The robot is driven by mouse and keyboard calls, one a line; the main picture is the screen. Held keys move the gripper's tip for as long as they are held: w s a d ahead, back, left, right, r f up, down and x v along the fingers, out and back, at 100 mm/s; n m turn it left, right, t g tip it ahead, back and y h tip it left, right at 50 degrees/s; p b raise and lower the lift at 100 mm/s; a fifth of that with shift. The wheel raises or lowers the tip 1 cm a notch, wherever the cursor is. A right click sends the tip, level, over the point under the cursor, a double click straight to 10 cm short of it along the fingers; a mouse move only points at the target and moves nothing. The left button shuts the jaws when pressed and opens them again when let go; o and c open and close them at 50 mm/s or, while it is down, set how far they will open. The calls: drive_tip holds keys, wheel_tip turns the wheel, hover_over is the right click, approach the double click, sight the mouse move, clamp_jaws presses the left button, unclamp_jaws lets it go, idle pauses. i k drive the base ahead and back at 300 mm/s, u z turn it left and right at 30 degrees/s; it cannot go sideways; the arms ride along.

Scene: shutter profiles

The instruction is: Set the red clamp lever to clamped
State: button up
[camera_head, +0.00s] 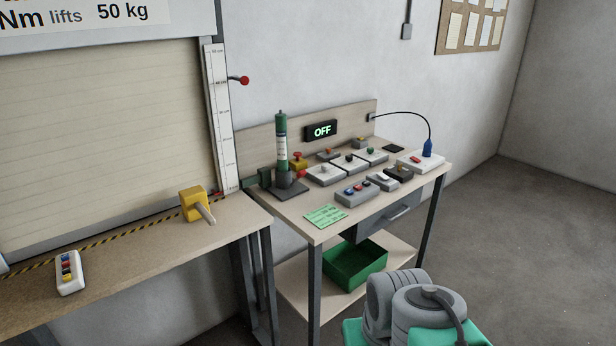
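A lever with a red ball knob (244,80) sticks out to the right from the shutter's side rail, beside the upper part of the white scale (216,115). It looks like the red clamp lever. Its arm is short and dark and points roughly level. I see no label for its positions, so I cannot tell whether it is clamped. My gripper is not in view; only grey and teal parts of my own arm show at the bottom right, well away from the lever.
A yellow block with a grey shaft (193,206) sits on the left bench, with a button box (68,273) farther left. The right bench holds a green-topped cylinder (281,145), several control boxes and an "OFF" display (321,131). A green bin (354,264) stands below. Floor at right is clear.

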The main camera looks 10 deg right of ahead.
sight(302, 173)
drive_tip(key=u, duration=0.75)
drive_tip(key=i, duration=1.45)
drive_tip(key=z, duration=0.7)
drive_tip(key=i, duration=0.4)
drive_tip(key=z, duration=0.45)
